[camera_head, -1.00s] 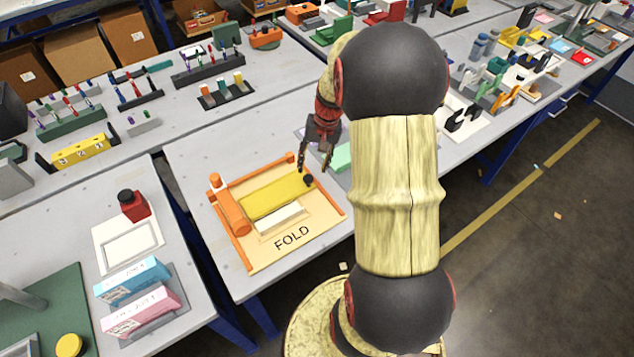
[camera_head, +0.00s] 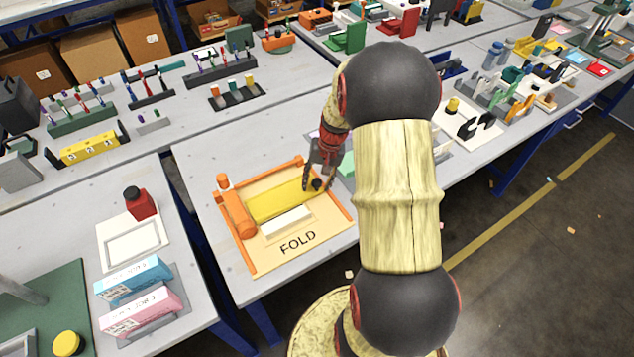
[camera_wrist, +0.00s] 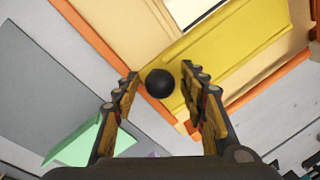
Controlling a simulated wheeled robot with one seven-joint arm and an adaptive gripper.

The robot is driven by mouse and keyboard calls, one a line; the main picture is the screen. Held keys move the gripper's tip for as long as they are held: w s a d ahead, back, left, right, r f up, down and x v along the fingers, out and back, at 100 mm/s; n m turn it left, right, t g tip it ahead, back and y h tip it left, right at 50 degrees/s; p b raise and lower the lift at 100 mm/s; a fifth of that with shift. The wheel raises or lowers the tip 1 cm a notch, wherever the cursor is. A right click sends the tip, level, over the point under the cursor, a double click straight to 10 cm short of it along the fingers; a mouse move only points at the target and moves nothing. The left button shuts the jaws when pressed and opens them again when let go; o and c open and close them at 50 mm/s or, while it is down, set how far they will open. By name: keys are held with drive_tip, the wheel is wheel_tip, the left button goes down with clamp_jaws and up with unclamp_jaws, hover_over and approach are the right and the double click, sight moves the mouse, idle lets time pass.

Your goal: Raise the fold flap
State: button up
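The yellow fold flap (camera_head: 272,203) lies flat in the orange-edged FOLD fixture (camera_head: 322,240). The flap also shows in the wrist view (camera_wrist: 235,55). A black round knob (camera_head: 317,184) stands at the flap's right end. My gripper (camera_head: 314,186) is at the knob, pointing down. In the wrist view the open fingers (camera_wrist: 160,83) stand on either side of the knob, with visible gaps, so they do not appear to touch it. A white block (camera_head: 287,221) lies in front of the flap.
An orange roller (camera_head: 238,213) is at the fixture's left side. A light green piece (camera_head: 347,165) sits just right of the fixture, close to my gripper.

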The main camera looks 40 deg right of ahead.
drive_tip(key=shift+c, duration=1.2)
drive_tip(key=c, duration=0.8)
clamp_jaws()
